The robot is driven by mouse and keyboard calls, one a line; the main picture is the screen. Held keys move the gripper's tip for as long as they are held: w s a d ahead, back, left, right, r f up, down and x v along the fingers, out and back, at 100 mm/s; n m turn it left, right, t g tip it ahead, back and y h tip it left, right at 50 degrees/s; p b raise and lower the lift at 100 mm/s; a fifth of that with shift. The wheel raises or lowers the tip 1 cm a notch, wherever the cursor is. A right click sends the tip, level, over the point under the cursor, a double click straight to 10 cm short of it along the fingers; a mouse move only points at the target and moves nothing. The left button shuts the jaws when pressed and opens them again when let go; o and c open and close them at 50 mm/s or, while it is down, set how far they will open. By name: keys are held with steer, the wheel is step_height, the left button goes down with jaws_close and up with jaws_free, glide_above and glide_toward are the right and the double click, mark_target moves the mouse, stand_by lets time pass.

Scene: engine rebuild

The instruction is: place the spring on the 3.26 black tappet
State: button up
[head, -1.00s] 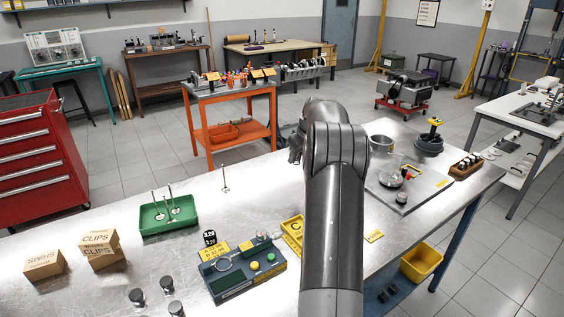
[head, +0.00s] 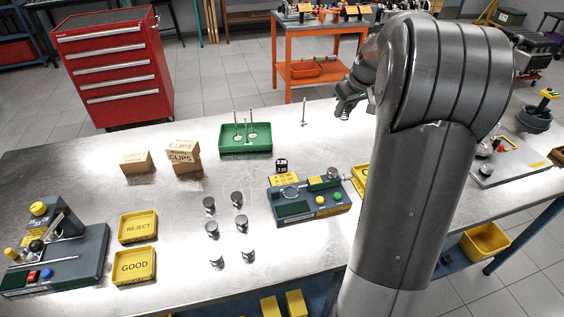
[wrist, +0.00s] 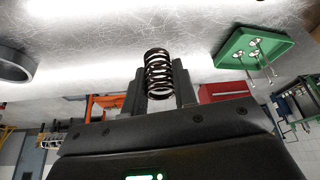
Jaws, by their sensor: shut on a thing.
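My gripper (wrist: 160,84) is shut on a dark coil spring (wrist: 158,72), which sits between the two fingers in the wrist view. In the head view my gripper (head: 347,100) is above the far side of the bench, partly hidden by my arm; the spring cannot be made out there. A small black piece with white digits (head: 282,165) stands at the back of the gauge box; the digits look like 3.26 but are too small to be sure. Several dark-topped cylinders, such as this one (head: 209,203), stand apart on the bench left of the gauge box.
The gauge box (head: 294,211) is left of my arm. A green tray (head: 246,149) with valves and a lone upright valve (head: 304,112) stand behind. Cardboard boxes (head: 184,158), the REJECT tray (head: 138,227) and GOOD tray (head: 135,265) are farther left. Bare bench lies between them.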

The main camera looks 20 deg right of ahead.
steer(key=s+a, duration=0.7)
steer(key=a, duration=0.2)
glide_above(281, 162)
step_height(281, 162, down, 8)
steer(key=shift+r, duration=0.2)
steer(key=shift+f, duration=1.9)
steer(key=shift+f, duration=0.15)
steer(key=o, duration=1)
